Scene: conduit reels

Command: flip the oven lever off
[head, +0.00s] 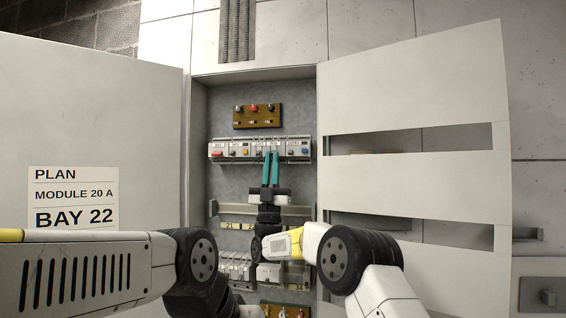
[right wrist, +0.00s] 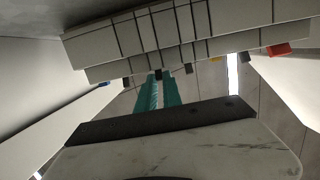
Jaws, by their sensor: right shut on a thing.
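The upper row of light grey breaker modules (head: 240,151) runs across the open cabinet, with small labels too fine to read surely. My right gripper (head: 271,156) reaches up to the middle of this row with its two teal fingers. In the right wrist view, the fingertips (right wrist: 158,76) are closed around a small dark lever at the edge of the modules. I take it for the oven lever; the fingers mostly hide it, and its position is unclear. Another dark lever (right wrist: 189,68) stands just right of the fingers. My left arm comes in from the left; its gripper is out of view.
A brown board (head: 257,116) with knobs is above the row. Lower rails (head: 290,211) and more modules (head: 237,266) are below, partly behind my arms. The left door (head: 90,110) with a plan label and the slotted right door (head: 415,90) flank the opening.

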